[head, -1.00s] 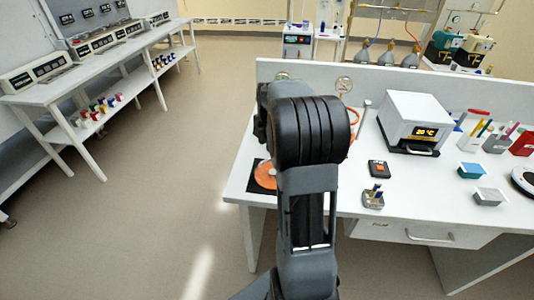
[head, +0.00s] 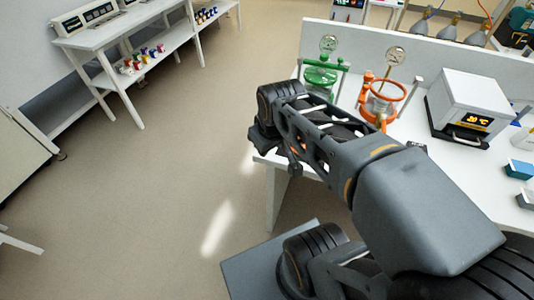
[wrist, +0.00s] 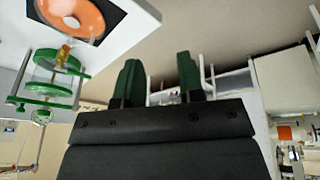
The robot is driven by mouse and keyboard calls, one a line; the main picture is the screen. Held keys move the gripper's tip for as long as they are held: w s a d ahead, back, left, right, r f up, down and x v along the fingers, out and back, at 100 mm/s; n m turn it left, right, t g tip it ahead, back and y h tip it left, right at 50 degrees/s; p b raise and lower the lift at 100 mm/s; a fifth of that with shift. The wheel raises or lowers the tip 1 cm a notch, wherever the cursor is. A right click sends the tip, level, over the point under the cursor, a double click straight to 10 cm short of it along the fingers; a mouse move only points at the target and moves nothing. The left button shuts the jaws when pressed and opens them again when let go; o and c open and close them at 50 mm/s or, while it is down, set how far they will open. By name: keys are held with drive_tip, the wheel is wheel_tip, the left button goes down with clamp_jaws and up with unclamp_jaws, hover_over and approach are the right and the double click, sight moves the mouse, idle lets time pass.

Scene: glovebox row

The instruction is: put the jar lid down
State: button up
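The jar lid, an orange disc (wrist: 72,12), lies on a black square mat (wrist: 112,10) on the white bench, at the top left of the wrist view. My arm hides it in the head view. My gripper (wrist: 159,78) has its two green fingers apart with nothing between them. It is clear of the lid, off to one side.
A white oven-like box with a lit display (head: 474,105) stands right of the jars. Gauges on stems stand behind the jars, before a low back panel (head: 433,48). A white shelf bench (head: 120,80) is across the aisle. The floor (head: 190,150) between is clear.

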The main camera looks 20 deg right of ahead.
drive_tip(key=shift+s+a+f+m+t, duration=0.15)
drive_tip(key=shift+s+a+f+m, duration=0.15)
drive_tip(key=shift+s+a+m, duration=0.25)
drive_tip(key=shift+s+a+f+m+t, duration=0.15)
drive_tip(key=shift+s+a+f+m, duration=0.15)
drive_tip(key=shift+s+m, duration=0.35)
